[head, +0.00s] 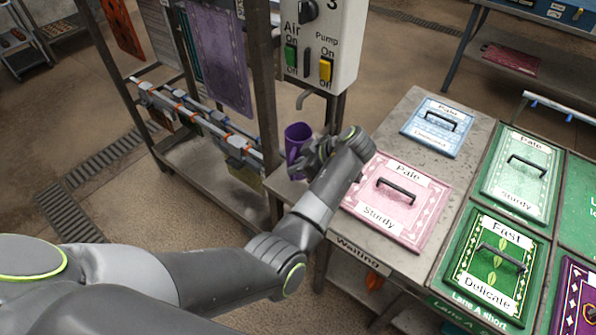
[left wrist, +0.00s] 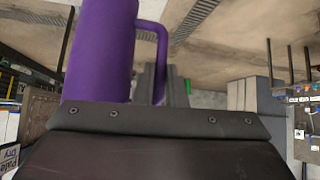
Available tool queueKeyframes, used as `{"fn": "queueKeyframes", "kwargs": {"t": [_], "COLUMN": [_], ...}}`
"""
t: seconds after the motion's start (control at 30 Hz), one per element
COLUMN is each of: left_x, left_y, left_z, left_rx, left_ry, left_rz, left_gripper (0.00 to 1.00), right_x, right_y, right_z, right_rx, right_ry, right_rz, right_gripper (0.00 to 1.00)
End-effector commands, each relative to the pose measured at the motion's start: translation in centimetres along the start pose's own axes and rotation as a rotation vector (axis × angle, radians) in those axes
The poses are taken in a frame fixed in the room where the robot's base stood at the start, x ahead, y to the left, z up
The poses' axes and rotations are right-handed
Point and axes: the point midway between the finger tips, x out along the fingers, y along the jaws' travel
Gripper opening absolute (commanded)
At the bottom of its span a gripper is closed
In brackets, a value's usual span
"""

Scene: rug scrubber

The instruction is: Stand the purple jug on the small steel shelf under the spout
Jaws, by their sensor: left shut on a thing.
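The purple jug (head: 296,137) is upright just below the bent metal spout (head: 306,99) of the Air/Pump box. My left gripper (head: 316,156) reaches in from the right and is shut on the jug at its handle. In the left wrist view the jug body (left wrist: 103,50) fills the upper left, with its handle by my dark gripper fingers (left wrist: 158,84). A grey steel surface (head: 283,186), likely the small shelf, shows partly below the jug. My arm hides much of it, and I cannot tell whether the jug's base touches it. My right gripper is not in view.
The control box (head: 325,40) has a knob and green and yellow switches. A grey table (head: 385,142) at right carries a pink Pale Sturdy panel (head: 398,200) and a blue panel (head: 437,126). A metal rack with a hanging purple rug (head: 219,60) stands left.

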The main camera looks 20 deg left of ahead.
Motion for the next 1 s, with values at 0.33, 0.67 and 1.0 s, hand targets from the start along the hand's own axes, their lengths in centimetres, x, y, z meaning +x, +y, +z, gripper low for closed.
{"fn": "queueKeyframes", "kwargs": {"t": [0.33, 0.67, 1.0], "left_x": [2.3, 2.4, 2.3], "left_y": [-0.1, -0.1, -0.1], "left_z": [2.3, 2.4, 2.3], "left_rx": [0.001, 0.001, 0.002], "left_ry": [0.0, -0.001, -0.001], "left_rz": [0.0, -0.001, -0.001], "left_gripper": [0.0, 0.2, 0.33], "right_x": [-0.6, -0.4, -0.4], "right_y": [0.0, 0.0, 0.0], "right_z": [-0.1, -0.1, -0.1], "right_rx": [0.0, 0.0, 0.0], "right_ry": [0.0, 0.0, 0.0], "right_rz": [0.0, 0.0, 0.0], "right_gripper": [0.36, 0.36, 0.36]}}
